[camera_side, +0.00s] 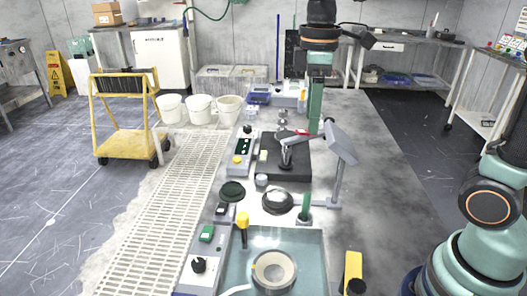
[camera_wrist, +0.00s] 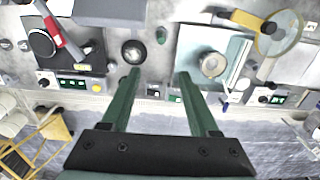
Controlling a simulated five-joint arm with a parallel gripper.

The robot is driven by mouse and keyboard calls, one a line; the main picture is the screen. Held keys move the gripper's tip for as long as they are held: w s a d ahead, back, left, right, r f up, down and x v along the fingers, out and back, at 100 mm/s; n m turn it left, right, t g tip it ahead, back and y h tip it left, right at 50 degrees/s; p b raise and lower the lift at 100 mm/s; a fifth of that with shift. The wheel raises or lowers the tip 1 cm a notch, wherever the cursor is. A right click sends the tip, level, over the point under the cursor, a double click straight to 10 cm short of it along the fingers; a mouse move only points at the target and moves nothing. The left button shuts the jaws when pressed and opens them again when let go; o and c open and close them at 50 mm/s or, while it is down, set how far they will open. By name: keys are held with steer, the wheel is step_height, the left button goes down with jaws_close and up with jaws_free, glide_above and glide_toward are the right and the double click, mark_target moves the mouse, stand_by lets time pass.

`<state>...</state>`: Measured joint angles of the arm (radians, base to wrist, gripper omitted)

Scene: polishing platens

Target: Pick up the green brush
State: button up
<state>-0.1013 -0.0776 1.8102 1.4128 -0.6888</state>
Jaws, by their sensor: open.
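A green upright cylinder (camera_side: 306,203), which looks like the green brush, stands in a small grey holder at the back right corner of the sink basin. In the wrist view it is a small green shape (camera_wrist: 161,35), just beyond the gap between my fingertips. My gripper (camera_side: 314,130) points down above the bench, farther back than the brush. In the wrist view its two long green fingers (camera_wrist: 158,73) are spread apart with nothing between them. No contact with the brush shows.
The teal basin (camera_side: 318,262) with a round bowl lies in front of the brush. A round platen (camera_side: 277,201) is left of it. A black plate machine (camera_side: 285,160) with a grey arm stands behind. A yellow-handled item (camera_side: 353,270) is at front right.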

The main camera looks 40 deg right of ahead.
mark_target(305, 193)
step_height(305, 193, down, 18)
steer(key=shift+s+f, duration=0.1)
steer(key=shift+f, duration=0.15)
steer(key=shift+s+d+f, duration=0.1)
steer(key=shift+s+f, duration=0.05)
steer(key=shift+f, duration=1.2)
steer(key=shift+s+d+f, duration=0.1)
steer(key=shift+s+f, duration=0.05)
steer(key=shift+f, duration=1.15)
jaws_close()
